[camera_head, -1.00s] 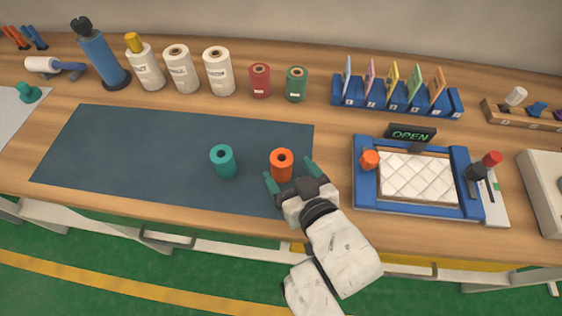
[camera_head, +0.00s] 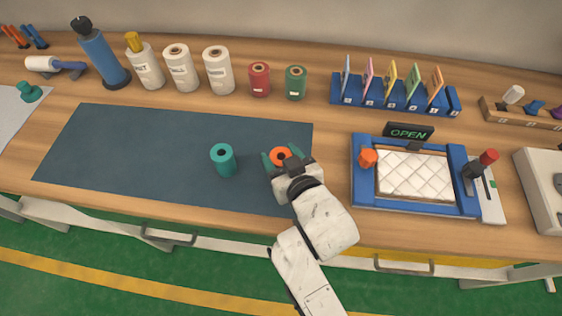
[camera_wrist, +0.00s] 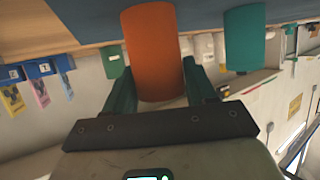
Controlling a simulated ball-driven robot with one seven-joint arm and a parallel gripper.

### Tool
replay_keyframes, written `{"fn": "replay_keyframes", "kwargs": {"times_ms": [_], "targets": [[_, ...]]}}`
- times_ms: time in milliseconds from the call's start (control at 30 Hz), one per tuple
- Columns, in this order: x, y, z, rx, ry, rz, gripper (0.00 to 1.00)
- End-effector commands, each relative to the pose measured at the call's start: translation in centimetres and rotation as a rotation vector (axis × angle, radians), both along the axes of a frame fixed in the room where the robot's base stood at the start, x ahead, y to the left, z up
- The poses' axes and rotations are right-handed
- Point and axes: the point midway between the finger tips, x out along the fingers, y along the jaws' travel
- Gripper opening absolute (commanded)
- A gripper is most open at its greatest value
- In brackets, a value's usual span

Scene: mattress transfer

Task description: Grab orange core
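The orange core (camera_head: 279,157) stands on the dark mat (camera_head: 110,160), right of the teal core (camera_head: 223,161). My gripper (camera_head: 281,153) reaches in from the front with one teal finger on each side of the orange core, hiding its lower part in the head view. In the wrist view the orange core (camera_wrist: 153,55) lies between the spread fingers of my gripper (camera_wrist: 151,60). The fingers stand apart; a narrow gap shows on the right side, and contact on the left side cannot be told. The teal core (camera_wrist: 245,38) shows outside the right finger.
A blue-framed station (camera_head: 363,187) with a white quilted pad (camera_head: 415,175) and an OPEN sign (camera_head: 408,133) stands to the right. Several spools (camera_head: 218,70) line the back, beside a blue card rack (camera_head: 395,103). The mat's left part is clear.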

Motion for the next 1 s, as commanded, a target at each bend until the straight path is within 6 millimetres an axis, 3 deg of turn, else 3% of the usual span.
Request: {"fn": "replay_keyframes", "kwargs": {"times_ms": [300, 733, 867, 1000], "targets": [[0.0, 0.0, 0.0, 0.0, 0.0, 0.0, 0.24], [0.0, 0.0, 1.0, 0.002, -0.002, 0.0, 0.24], [0.1, 0.0, 3.0, 0.005, -0.005, -0.002, 0.24], [-2.3, -0.2, 5.9, 0.002, -0.004, 0.002, 0.24]]}}
